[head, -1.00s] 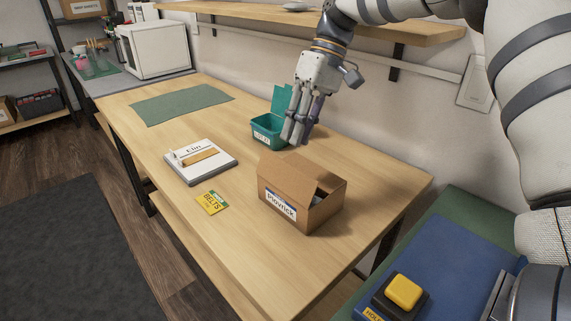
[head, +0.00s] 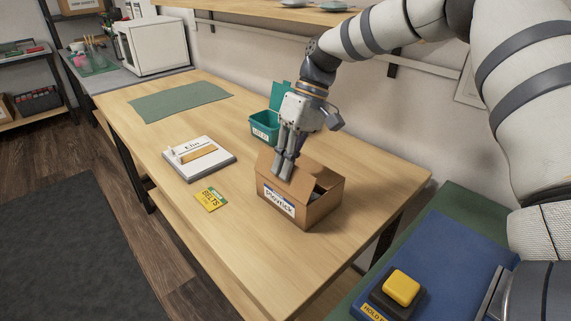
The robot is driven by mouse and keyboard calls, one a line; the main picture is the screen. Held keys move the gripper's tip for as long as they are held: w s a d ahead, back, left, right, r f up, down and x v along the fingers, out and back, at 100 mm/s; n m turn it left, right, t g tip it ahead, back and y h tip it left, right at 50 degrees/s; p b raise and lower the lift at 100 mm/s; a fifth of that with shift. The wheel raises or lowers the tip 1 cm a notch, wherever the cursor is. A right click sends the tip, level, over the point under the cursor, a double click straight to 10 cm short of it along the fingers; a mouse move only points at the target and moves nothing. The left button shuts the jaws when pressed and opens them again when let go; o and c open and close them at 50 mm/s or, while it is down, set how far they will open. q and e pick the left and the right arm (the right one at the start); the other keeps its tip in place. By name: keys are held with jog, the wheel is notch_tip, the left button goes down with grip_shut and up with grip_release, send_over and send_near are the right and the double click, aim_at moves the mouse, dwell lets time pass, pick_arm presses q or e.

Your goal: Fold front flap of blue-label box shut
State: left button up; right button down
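The blue-label box (head: 308,217) is an open brown cardboard box near the right end of the wooden table, its white and blue label facing front. A raised cardboard flap (head: 265,164) shows at its upper left, partly hidden by my fingers. A dark opening shows to the right of the fingers. My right gripper (head: 283,168) points down over the box top, with its fingertips at the flap, in front of it in the picture. I cannot tell if they touch it. The fingers look close together and hold nothing visible. My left gripper is not in view.
A teal open-lidded bin (head: 264,127) stands just behind the box. A yellow belts card (head: 212,199) and a white-and-grey board (head: 198,160) lie to its left. A green mat (head: 180,102) is farther back. A yellow button (head: 401,287) sits on the blue surface at right.

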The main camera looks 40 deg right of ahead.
aim_at(279, 186)
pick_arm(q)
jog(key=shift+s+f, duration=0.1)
pick_arm(e)
jog(key=shift+d, duration=0.1)
jog(key=shift+d+f+y+b, duration=0.3)
jog(key=shift+f+y+b, duration=0.15)
jog(key=shift+y, duration=0.35)
jog(key=y+b, duration=0.1)
jog(key=d+f+y+b, duration=0.1)
jog(key=y+b, duration=0.1)
jog(key=shift+w+f, duration=0.1)
jog(key=shift+d+f+g+y+b, duration=0.15)
jog(key=shift+g+y+b, duration=0.15)
jog(key=shift+y+b, duration=0.35)
pick_arm(q)
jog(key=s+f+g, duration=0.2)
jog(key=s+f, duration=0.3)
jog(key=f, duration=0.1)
jog(key=shift+b, duration=0.35)
pick_arm(e)
jog(key=shift+d+y, duration=0.1)
jog(key=shift+y, duration=0.45)
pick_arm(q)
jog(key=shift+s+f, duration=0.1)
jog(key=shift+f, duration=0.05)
pick_arm(e)
jog(key=shift+r, duration=0.2)
jog(key=c, duration=1.9)
grip_release()
